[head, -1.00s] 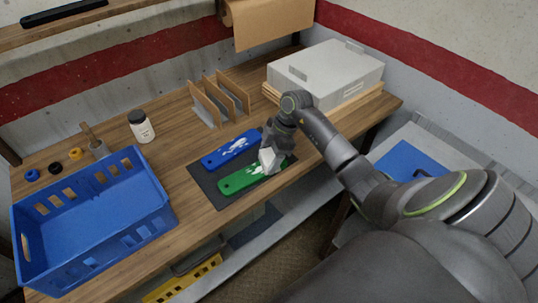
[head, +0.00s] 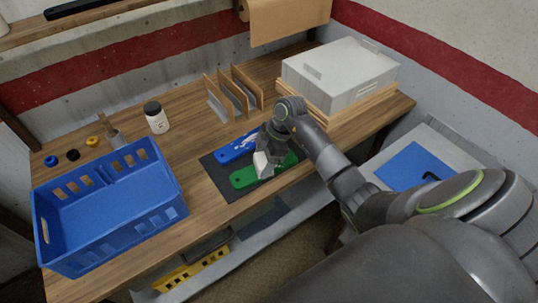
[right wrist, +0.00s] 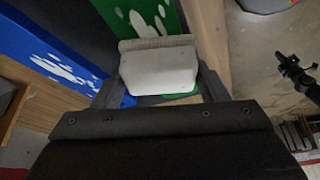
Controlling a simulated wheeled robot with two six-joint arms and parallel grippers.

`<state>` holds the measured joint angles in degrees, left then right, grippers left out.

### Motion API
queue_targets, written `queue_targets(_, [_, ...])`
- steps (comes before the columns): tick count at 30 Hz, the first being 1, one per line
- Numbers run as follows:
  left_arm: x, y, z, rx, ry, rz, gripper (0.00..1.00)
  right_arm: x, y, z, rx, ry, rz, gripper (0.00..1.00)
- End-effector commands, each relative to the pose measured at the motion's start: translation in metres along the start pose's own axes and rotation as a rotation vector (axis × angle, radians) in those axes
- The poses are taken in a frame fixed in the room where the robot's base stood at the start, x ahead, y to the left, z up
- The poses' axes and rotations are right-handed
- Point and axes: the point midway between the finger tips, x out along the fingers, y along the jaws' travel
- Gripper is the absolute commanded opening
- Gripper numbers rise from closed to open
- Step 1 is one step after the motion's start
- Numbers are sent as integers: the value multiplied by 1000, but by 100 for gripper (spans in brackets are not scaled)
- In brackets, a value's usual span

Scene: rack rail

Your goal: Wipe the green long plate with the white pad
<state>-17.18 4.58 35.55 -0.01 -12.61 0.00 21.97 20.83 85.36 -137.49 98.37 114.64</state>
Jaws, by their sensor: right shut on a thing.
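The green long plate (head: 243,179) lies on a dark mat (head: 232,194) near the table's front edge. Its left end looks plain green in the head view. White marks show on the green plate in the right wrist view (right wrist: 146,20). My right gripper (head: 265,155) is shut on the white pad (head: 262,166), which sits over the plate's middle and hides part of it. The pad also shows between the fingers in the right wrist view (right wrist: 160,72). I cannot tell whether it touches the plate. My left gripper is out of view.
A blue long plate (head: 232,153) with white marks lies behind the green one. A blue crate (head: 110,220) stands at the left, with a white jar (head: 156,118) behind it. A wooden divider rack (head: 235,92) and grey box (head: 340,75) stand at the back.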

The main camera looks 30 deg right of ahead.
Motion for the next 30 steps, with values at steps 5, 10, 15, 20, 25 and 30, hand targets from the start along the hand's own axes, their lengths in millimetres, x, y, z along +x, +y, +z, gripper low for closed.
queue_targets(5, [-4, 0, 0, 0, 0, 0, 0, 5, -4, -12, 0, 2, -1, 45])
queue_targets(10, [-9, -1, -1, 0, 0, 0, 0, 7, -4, -10, 2, 0, -2, 45])
queue_targets(15, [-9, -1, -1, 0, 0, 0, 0, 5, -2, -3, 4, -4, -2, 45])
queue_targets(20, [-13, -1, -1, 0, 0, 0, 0, -1, 1, 10, 4, -6, -3, 45])
queue_targets(25, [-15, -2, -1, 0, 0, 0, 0, -6, 5, 22, 5, -5, -3, 45])
queue_targets(30, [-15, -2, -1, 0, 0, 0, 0, -7, 6, 26, 4, -5, -3, 45])
